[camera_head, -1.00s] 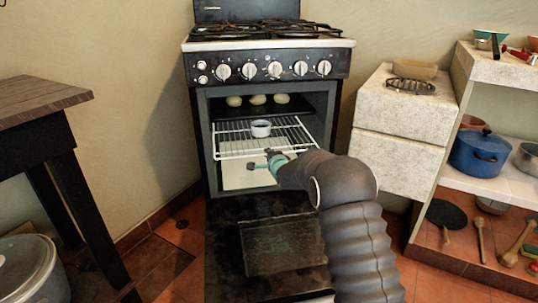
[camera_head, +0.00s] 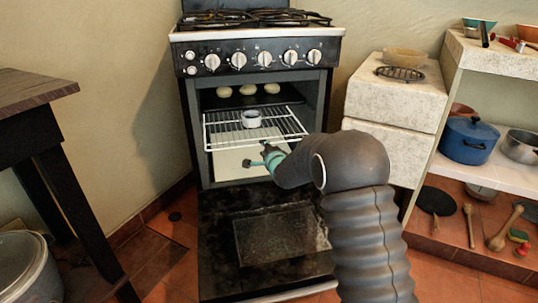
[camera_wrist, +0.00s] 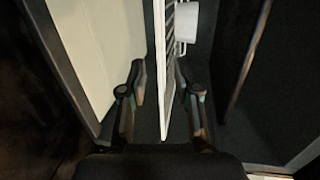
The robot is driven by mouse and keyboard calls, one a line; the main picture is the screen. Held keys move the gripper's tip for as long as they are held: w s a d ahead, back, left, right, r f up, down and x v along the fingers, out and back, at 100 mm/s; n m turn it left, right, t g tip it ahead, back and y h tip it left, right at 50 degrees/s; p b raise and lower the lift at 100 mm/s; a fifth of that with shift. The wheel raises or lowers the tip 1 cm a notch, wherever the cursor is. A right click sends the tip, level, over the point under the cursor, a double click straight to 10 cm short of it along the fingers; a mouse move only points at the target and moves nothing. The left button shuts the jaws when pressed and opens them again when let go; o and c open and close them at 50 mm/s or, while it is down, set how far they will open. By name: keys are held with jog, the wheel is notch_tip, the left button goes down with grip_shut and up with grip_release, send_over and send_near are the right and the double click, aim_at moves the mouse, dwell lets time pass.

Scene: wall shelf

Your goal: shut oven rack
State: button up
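The oven rack (camera_head: 222,137) is a white wire shelf, slid partly out of the open oven (camera_head: 312,100). A small white cup (camera_head: 251,119) stands on it. My gripper (camera_head: 268,153) is at the rack's front edge, right of its middle. In the wrist view, the two fingers of my gripper (camera_wrist: 160,83) are apart, with the white front edge of the rack (camera_wrist: 169,75) running between them. A gap shows on the left finger's side; contact on the right finger's side is unclear. The cup (camera_wrist: 187,20) also shows in the wrist view, beyond the fingertips.
The oven door (camera_head: 275,235) hangs open, low in front. Several pale buns (camera_head: 247,89) lie on an upper dark tray inside. A stone-like cabinet (camera_head: 385,155) stands right of the oven, and a dark wooden table (camera_head: 35,90) at left. Shelves with a blue pot (camera_head: 467,142) are far right.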

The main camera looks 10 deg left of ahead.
jog(key=v, duration=0.5)
jog(key=shift+s+d+r, duration=0.1)
jog(key=shift+s, duration=0.2)
